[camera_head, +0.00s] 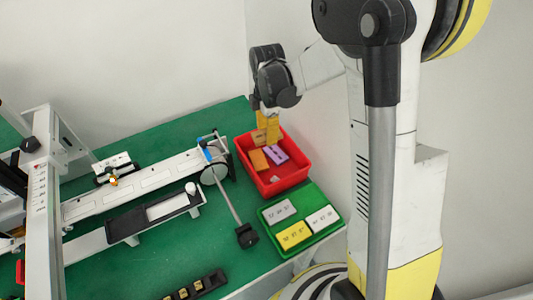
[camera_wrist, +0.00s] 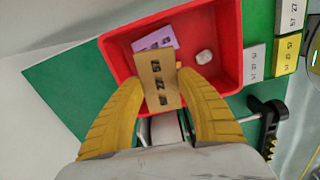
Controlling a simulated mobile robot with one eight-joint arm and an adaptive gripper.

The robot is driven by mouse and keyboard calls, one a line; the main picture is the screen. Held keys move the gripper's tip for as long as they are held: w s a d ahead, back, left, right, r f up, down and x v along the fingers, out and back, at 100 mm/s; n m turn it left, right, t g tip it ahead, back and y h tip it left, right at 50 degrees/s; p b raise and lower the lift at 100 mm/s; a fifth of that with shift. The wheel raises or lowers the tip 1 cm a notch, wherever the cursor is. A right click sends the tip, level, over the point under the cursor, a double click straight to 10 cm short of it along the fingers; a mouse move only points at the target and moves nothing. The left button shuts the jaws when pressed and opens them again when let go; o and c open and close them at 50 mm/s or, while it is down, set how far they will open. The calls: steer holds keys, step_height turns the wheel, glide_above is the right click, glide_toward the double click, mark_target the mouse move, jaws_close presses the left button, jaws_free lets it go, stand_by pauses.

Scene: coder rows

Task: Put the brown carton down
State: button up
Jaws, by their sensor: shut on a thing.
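The brown carton (camera_wrist: 160,80) is held between the two yellow fingers of my gripper (camera_wrist: 158,95) in the wrist view. Dark printed marks show on its face. In the head view, my gripper (camera_head: 267,122) is over the back left part of the red bin (camera_head: 299,169), and the carton (camera_head: 259,136) shows at its fingertips. The red bin (camera_wrist: 229,40) lies behind the carton in the wrist view. Whether the carton touches the bin floor is unclear.
The red bin holds a purple box (camera_head: 278,155), an orange box (camera_head: 258,160) and a small whitish object (camera_wrist: 204,57). A green tray (camera_head: 301,241) with grey, yellow and white boxes stands in front. A conveyor-like machine (camera_head: 140,187) is left of the bin on the green table (camera_head: 120,262).

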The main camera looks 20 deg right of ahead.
mark_target(267, 159)
steer(key=shift+w+n, duration=0.2)
steer(key=shift+n, duration=0.5)
step_height(267, 159, down, 10)
steer(key=b, duration=0.3)
steer(key=shift+r+b, duration=0.15)
steer(key=shift+b, duration=0.25)
steer(key=shift+f+b, duration=0.3)
steer(key=o, duration=0.8)
steer(key=shift+r, duration=0.1)
steer(key=shift+r, duration=0.15)
